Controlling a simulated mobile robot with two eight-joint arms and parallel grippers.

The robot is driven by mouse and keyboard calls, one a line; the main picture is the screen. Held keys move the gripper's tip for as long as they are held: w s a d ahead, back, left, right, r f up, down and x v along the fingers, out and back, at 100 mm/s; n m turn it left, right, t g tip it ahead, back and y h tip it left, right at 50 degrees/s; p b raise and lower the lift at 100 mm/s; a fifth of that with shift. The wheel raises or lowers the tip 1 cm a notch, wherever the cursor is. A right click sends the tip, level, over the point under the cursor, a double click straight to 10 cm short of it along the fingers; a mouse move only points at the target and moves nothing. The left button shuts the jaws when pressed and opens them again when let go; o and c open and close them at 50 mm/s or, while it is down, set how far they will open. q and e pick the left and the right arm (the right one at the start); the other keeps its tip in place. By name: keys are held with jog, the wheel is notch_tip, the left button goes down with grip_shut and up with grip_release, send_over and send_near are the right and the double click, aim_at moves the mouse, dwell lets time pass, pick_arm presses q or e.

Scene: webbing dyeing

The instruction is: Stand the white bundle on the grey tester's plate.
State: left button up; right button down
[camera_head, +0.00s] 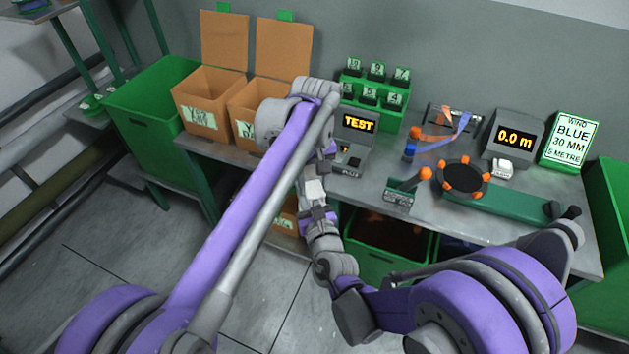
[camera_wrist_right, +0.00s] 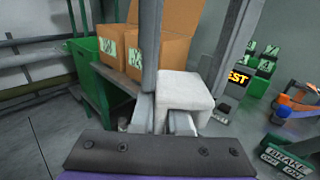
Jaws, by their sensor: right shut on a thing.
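The white bundle (camera_wrist_right: 185,90) is a pale block at the middle of the right wrist view, between the fingers of my right gripper (camera_wrist_right: 172,122). In the head view a pale patch (camera_head: 313,190) shows there, partly covered by my arms. My right gripper is shut on it, in front of the bench. My left gripper (camera_head: 325,160) is close above the bundle; its finger gap is unclear. The grey tester (camera_head: 357,126) with its lit TEST display stands on the bench, just right of my left wrist. Its plate is partly hidden and hard to make out.
Two cardboard boxes (camera_head: 205,115) and a green bin (camera_head: 150,110) stand left. Behind the tester is a green rack (camera_head: 375,95) of labelled blocks. Right are a dark reel (camera_head: 462,178), a metre display (camera_head: 513,135) and a sign (camera_head: 570,140). The bench (camera_head: 525,222) has little free room.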

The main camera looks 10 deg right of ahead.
pick_arm(q)
jog(key=shift+d, duration=0.15)
grip_shut()
pick_arm(e)
jog(key=shift+a, duration=0.15)
jog(key=c, duration=0.8)
grip_release()
jog(key=shift+c, duration=0.2)
